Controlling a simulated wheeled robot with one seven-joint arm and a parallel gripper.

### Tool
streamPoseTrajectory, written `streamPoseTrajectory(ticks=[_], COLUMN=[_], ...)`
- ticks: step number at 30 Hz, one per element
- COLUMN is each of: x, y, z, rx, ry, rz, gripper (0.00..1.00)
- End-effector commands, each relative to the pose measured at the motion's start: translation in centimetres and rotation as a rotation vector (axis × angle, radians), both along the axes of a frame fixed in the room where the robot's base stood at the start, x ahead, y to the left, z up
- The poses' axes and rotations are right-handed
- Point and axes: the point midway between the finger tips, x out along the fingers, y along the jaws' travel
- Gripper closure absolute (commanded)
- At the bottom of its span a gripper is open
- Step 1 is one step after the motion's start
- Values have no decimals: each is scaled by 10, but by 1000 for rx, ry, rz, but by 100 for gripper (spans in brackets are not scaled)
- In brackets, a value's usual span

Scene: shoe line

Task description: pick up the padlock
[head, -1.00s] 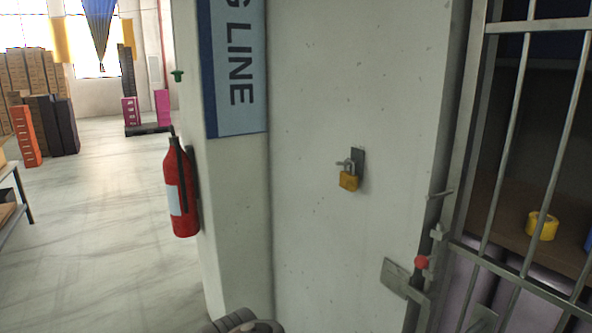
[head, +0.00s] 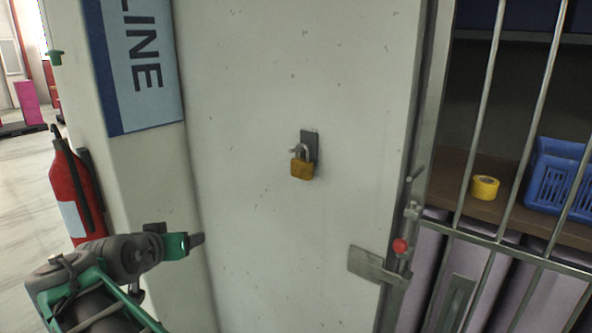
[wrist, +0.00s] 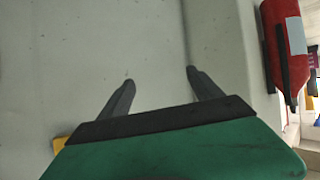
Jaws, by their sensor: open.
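The padlock (head: 302,167) is brass with a grey shackle. It hangs on a dark hook plate (head: 311,146) on the pale wall in the head view. My gripper (head: 197,240) is in front of the wall at lower left, below and to the left of the padlock and apart from it. In the wrist view my gripper (wrist: 160,78) shows two dark fingers spread apart with nothing between them. A small yellow patch (wrist: 60,144) shows at the left edge of the gripper body there; I cannot tell whether it is the padlock.
A red fire extinguisher (head: 72,190) hangs at the left. A barred metal gate (head: 480,150) with a latch plate (head: 372,265) is at the right. Behind its bars are yellow tape (head: 485,187) and a blue crate (head: 562,175). The wall around the padlock is clear.

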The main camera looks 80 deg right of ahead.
Motion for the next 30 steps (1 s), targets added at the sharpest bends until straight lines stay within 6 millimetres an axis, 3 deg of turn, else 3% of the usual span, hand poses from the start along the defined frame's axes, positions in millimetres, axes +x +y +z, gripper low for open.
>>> streamPoseTrajectory(ticks=[1, 3, 6, 9, 24, 30], x=[-39, -95, -157, -188, -225, -225], y=[-41, -75, -93, -96, -162, -165], z=[28, 69, 112, 135, 142, 140], rx=[-109, -262, -427, -510, -522, -522], ry=[-35, -64, -67, -58, -54, -56], rz=[-166, -365, -560, -653, -670, -666], gripper=[25, 25, 25, 25, 25, 25])
